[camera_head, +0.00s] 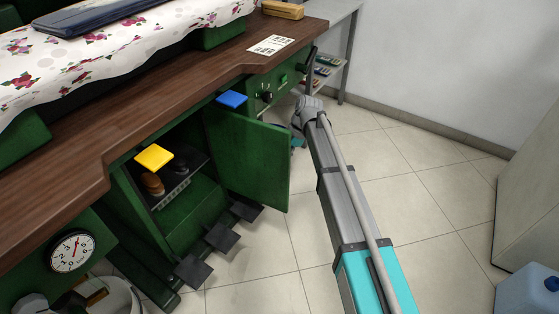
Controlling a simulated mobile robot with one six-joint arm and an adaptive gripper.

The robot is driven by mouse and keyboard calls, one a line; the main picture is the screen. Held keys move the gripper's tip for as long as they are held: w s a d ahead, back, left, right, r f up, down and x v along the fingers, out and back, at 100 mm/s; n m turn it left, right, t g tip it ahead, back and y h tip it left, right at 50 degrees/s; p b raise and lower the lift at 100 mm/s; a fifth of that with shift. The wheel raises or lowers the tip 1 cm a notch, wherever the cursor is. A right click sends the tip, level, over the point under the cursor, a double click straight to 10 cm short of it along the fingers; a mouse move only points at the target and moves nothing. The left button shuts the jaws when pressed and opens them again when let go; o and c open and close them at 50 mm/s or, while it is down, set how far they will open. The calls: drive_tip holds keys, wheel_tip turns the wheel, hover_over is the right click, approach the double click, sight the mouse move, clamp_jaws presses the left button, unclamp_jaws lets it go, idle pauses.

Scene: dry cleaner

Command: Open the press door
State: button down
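The green press door (246,155) stands swung open on the front of the green press (190,215). It is hinged at the right side of the opening and its free edge points out over the floor. The compartment behind it shows a shelf with dark and brown items. My arm reaches up from the bottom right, and its grey wrist joint is just beyond the door. Only a small teal part of my arm's end (298,143) shows beside the door's upper right corner. My gripper's fingers are hidden behind the door, so I cannot tell whether they touch it.
Several dark pedals (222,236) stick out low in front of the press. A yellow pad (154,157) and a blue pad (232,99) jut out under the wooden counter (130,120). A blue container (527,290) stands at the lower right. The tiled floor (420,190) to the right is clear.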

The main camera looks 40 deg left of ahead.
drive_tip(key=shift+w+a, duration=0.1)
drive_tip(key=shift+w, duration=0.1)
drive_tip(key=shift+s, duration=0.1)
drive_tip(key=c, duration=0.6)
unclamp_jaws()
drive_tip(key=shift+c, duration=0.2)
